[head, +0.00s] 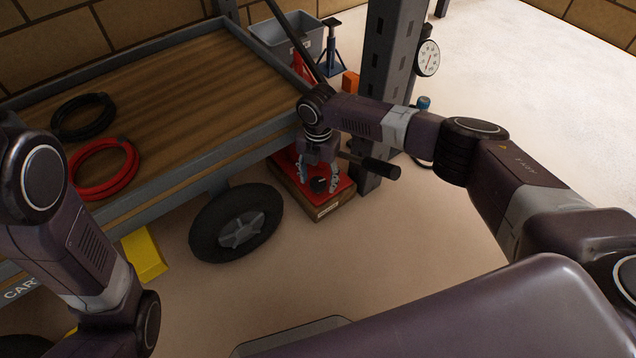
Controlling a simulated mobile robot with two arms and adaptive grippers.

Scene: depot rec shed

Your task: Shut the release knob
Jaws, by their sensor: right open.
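A black round knob (319,185), which looks like the release knob, sits low at the front of a red device (343,190). The red device rests on a wooden block (318,212) on the floor. My right gripper (319,182) points down at the knob, with its fingers apart on either side of it. Whether the fingers touch the knob is hard to tell. The gripper and wrist hide much of the red device. My left arm shows at the left, but its gripper is out of view.
A wood-topped cart (190,85) with a black coil (83,116) and red coil (103,168) stands at left, its wheel (237,222) near the block. A grey post (388,75), black-gripped bar (380,167) and gauge (428,58) are close by. Floor at right is clear.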

